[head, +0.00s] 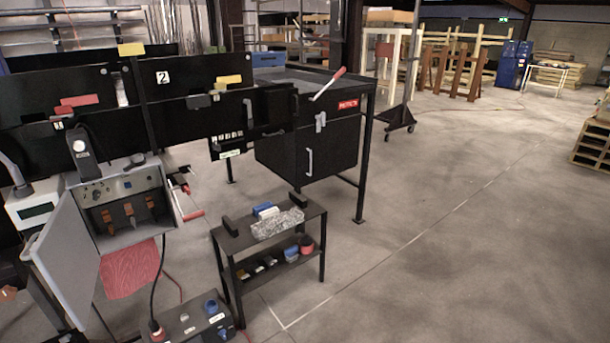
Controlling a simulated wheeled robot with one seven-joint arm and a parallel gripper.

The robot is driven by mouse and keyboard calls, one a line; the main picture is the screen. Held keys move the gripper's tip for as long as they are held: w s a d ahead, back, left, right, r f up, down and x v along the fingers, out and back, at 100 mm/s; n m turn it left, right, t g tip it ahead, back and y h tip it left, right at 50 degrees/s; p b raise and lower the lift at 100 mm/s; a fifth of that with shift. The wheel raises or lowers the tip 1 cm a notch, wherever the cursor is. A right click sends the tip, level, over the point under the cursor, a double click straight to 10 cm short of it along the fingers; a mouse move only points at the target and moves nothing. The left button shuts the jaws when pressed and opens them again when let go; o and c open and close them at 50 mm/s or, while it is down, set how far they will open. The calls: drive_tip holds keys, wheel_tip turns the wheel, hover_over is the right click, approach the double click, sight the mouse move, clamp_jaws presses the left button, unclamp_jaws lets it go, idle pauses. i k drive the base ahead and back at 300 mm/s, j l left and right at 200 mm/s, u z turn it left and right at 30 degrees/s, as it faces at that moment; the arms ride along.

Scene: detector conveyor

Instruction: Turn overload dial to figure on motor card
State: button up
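An open grey control box (112,226) stands at the left, its door (65,258) swung out to the left. Inside are brownish-orange parts (130,212) and small dark controls on the upper panel (97,190). I cannot tell which one is the overload dial, or read any figure or pointer. I cannot make out a motor card for certain. My gripper is not in view.
A black conveyor frame (190,75) with a number 2 plate (162,77) rises behind the box. A low black table (240,240) and a dark floor unit (190,318) with a blue knob stand to the right. A cable hangs below the box.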

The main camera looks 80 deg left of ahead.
sight(97, 193)
drive_tip(key=u, duration=3.55)
drive_tip(key=i+u, duration=0.3)
drive_tip(key=i, duration=1.05)
drive_tip(key=i+j, duration=0.15)
drive_tip(key=j, duration=0.15)
drive_tip(key=i+j, duration=0.2)
